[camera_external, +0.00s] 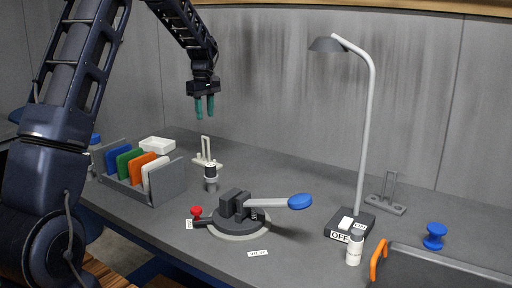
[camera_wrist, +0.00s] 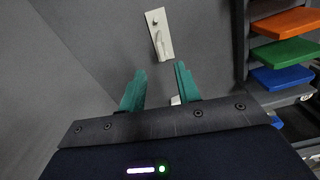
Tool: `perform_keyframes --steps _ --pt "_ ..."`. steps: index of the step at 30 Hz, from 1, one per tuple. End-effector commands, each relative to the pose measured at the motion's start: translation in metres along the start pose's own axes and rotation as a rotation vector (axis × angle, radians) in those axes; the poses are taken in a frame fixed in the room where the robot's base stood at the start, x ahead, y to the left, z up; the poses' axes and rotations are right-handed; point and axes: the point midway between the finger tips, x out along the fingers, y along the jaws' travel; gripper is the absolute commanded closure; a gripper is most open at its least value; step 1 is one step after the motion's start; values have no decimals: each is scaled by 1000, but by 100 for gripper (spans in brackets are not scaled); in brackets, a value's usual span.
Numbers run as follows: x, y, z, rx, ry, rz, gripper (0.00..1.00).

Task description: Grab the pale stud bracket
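The pale stud bracket (camera_external: 207,162) stands on the grey bench near the back wall, left of the middle. It has a flat base plate and upright studs. In the wrist view it is a pale plate (camera_wrist: 158,34) seen from above, beyond my fingertips. My gripper (camera_external: 204,99) hangs above the bracket with its teal fingers pointing down. In the wrist view my gripper (camera_wrist: 158,80) has its fingers apart, with nothing held between them. A darker grey bracket of similar shape (camera_external: 386,203) stands at the right, near the lamp.
A rack (camera_external: 167,187) of coloured plates stands left of the bracket, with a white tray (camera_external: 157,145) behind it. A small grey-capped bottle (camera_external: 210,181) is close in front of the bracket. A clamp with a blue knob (camera_external: 300,201) and a lamp (camera_external: 366,120) stand farther right.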

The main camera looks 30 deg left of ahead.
Motion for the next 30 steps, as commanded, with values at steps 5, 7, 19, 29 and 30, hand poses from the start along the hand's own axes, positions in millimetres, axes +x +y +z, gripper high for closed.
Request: perform_keyframes --steps 5,7,19,29,30 --pt "14 5 -9 -31 -3 -8 67" --pt "18 5 -10 -33 -3 -10 67" --pt "66 4 -9 -32 -3 -9 67" --pt "93 -1 -6 -32 -5 -11 67" --pt "98 -2 -6 -32 -4 -11 67"
